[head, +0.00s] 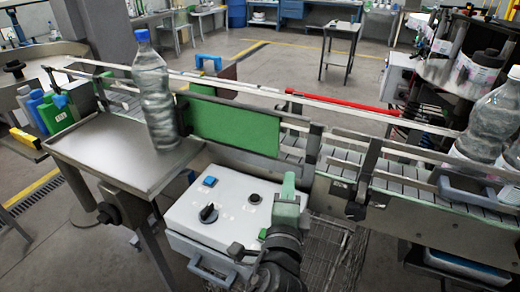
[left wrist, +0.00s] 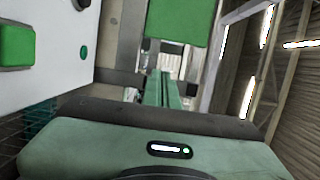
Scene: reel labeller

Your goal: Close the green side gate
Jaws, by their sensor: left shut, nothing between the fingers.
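The green side gate (head: 235,127) is a flat upright panel along the near side of the conveyor, left of a dark post (head: 314,147). A gap with conveyor slats shows between its right edge and that post. Whether it is latched cannot be told. In the left wrist view a green panel (left wrist: 180,18), likely the gate, shows at the top, beyond the fingers. My left gripper (head: 289,182) is shut and empty, below and right of the gate and apart from it, near the control box. Its closed fingers (left wrist: 165,90) also show in the left wrist view. My right gripper is not in view.
A clear bottle (head: 154,95) stands on the metal side table (head: 100,150), by the gate's left end. A grey control box (head: 215,210) with a black knob sits below the gate. More bottles (head: 495,120) stand at the conveyor's right. A red bar (head: 345,105) lies along the far rail.

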